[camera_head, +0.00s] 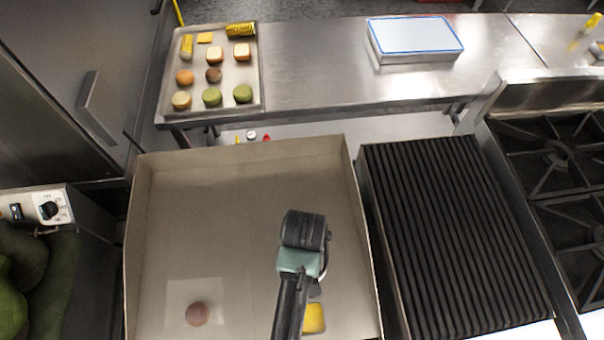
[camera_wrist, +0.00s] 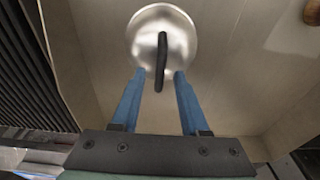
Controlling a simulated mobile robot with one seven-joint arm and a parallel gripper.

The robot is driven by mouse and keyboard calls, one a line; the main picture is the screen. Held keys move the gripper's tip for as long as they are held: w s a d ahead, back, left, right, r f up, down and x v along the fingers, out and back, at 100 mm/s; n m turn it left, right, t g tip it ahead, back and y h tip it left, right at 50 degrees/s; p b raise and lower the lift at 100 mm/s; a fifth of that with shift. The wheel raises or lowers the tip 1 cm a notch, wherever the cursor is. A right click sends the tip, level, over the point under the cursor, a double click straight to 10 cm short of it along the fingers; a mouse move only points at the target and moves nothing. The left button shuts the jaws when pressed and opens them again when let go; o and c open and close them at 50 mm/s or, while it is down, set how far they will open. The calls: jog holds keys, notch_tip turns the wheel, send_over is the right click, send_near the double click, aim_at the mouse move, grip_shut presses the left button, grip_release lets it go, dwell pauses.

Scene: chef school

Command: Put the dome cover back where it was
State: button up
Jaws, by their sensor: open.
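The dome cover (camera_wrist: 147,38) is a round, shiny metal lid with a black bar handle (camera_wrist: 162,62). It is at the top middle of the wrist view, over the beige surface. My gripper (camera_wrist: 159,74) is open. Its two blue fingers point toward the dome, and in the picture the handle's lower end lies between the fingertips. I cannot tell how far the fingers are from the handle in depth. In the head view, my gripper (camera_head: 304,232) is over the large flat griddle (camera_head: 230,215), and I cannot make out the dome there.
A round brown patty (camera_head: 197,314) lies on a pale square at the griddle's front left, and a yellow piece (camera_head: 314,318) lies beside my arm. A ribbed black grill (camera_head: 450,230) adjoins on the right. A food tray (camera_head: 222,130) and a white-topped box (camera_head: 415,38) stand on the back counter.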

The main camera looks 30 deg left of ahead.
notch_tip(320, 180, up, 10)
jog(key=s, duration=0.1)
jog(key=shift+d+f+b, duration=0.2)
jog(key=shift+d+b, duration=0.15)
jog(key=shift+d, duration=0.05)
jog(key=shift+s, duration=0.1)
